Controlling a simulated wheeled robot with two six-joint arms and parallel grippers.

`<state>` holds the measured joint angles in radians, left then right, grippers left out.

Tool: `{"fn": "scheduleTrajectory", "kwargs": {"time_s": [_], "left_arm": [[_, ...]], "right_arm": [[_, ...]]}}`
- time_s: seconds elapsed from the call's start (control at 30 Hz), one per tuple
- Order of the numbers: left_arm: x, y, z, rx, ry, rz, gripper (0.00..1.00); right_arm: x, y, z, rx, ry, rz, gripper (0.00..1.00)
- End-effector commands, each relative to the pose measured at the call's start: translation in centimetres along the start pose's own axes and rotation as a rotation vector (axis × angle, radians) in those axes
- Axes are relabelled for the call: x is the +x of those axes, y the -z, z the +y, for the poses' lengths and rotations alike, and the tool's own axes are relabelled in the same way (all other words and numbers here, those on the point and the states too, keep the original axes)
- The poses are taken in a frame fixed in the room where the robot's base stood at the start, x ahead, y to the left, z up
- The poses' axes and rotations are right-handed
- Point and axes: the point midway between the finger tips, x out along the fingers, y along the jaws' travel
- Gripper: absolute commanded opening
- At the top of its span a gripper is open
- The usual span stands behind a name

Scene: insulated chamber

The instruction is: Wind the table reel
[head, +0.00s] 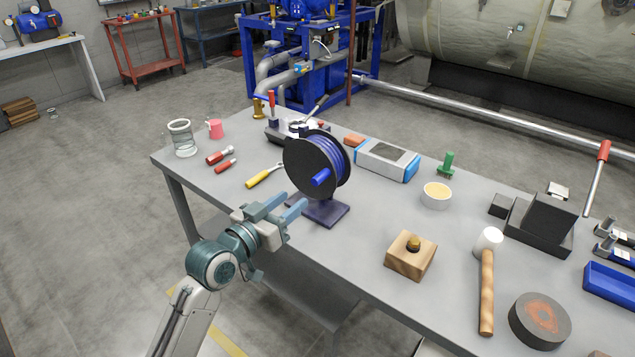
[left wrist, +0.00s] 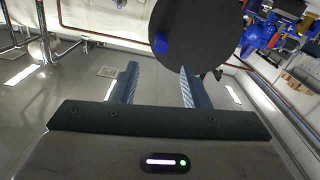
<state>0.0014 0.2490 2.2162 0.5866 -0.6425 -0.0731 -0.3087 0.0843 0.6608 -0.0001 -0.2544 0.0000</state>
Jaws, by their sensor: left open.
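The table reel (head: 312,167) stands upright on the grey workbench, with black side discs, a blue wound drum and a dark base plate (head: 322,211). A blue crank handle (head: 320,178) sticks out from its near face. My left gripper (head: 287,207) is open and empty, just in front and to the left of the reel, below the handle. In the left wrist view the reel's black disc (left wrist: 205,35) and blue handle (left wrist: 161,43) show beyond the open fingers (left wrist: 158,88), apart from them. My right gripper is not in view.
A yellow screwdriver (head: 264,176), red tools (head: 221,155) and a glass jar (head: 181,138) lie left of the reel. A blue-and-white box (head: 387,159) is to its right. Bench between reel and block is clear.

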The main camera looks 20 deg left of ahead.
Motion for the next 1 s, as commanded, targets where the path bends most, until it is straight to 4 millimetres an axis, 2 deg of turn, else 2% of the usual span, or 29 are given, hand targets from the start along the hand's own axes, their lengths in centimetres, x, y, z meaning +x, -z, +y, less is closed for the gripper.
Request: {"fn": "scheduleTrajectory", "kwargs": {"time_s": [0.17, 0.5, 0.7, 1.0], "left_arm": [[2.6, 0.4, 0.1, -0.006, -0.001, 0.005, 0.41], [8.7, 0.3, 0.0, -0.004, 0.000, 0.002, 0.41], [10.3, 0.1, 0.0, -0.001, 0.001, 0.001, 0.41], [10.5, 0.0, 0.0, -0.001, 0.001, 0.000, 0.41]], "right_arm": [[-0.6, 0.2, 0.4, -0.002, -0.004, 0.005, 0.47], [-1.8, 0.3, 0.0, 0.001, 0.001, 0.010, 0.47], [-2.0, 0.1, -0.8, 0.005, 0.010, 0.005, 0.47], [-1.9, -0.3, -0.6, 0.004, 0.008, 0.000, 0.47]]}}
